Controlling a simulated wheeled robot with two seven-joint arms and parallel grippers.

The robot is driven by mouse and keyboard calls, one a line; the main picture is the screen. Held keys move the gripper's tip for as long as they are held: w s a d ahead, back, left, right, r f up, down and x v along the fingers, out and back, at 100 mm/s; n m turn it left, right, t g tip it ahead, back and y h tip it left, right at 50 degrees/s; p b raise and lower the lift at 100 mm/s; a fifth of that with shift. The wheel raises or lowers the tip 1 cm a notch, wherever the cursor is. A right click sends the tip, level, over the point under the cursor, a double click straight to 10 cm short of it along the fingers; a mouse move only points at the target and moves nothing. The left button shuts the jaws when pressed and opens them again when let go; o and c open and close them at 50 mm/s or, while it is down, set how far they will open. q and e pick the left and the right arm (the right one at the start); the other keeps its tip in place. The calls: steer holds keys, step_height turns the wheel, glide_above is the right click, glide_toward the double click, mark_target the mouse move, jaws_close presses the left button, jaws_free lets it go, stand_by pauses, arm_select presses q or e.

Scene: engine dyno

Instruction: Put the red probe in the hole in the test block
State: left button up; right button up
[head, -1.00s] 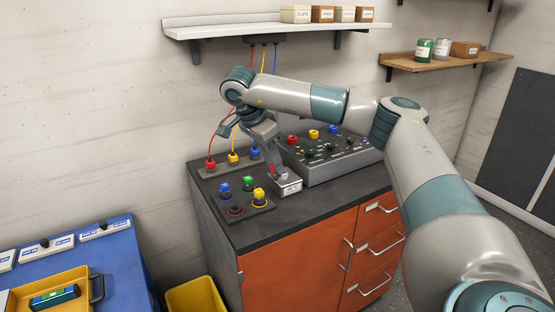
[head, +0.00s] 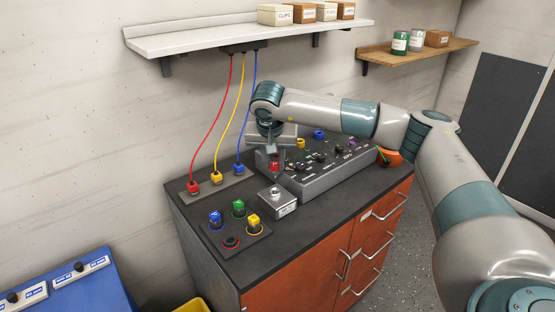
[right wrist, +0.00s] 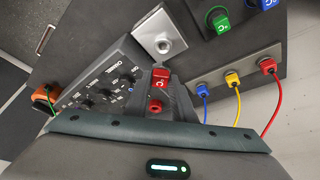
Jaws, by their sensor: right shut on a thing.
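My right gripper (head: 273,160) is shut on the red probe (head: 274,167), just behind the test block and at the left end of the grey console. The red probe, with a white label, also shows between the fingers in the right wrist view (right wrist: 161,82). The test block (head: 278,208) is a silver box with a round raised collar on top; it stands apart from the probe on the dark bench top. In the right wrist view the block (right wrist: 158,36) lies beyond the probe, its collar uncovered. The probe's lower end is hard to make out. My left gripper is not in view.
A holder plate (head: 246,240) carries blue, green and yellow probes and a red-ringed empty socket. Behind it, a plate has red (head: 193,187), yellow and blue plugs with hanging cables. The grey console (head: 322,181) with knobs stands right of the block. A shelf (head: 240,38) hangs above.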

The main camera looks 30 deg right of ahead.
mark_target(274, 168)
steer(key=shift+s, duration=0.1)
steer(key=shift+f+b, duration=0.4)
steer(key=shift+f, duration=0.1)
stand_by(0.3)
stand_by(0.5)
steer(key=shift+f+b, duration=0.9)
steer(key=shift+f, duration=0.35)
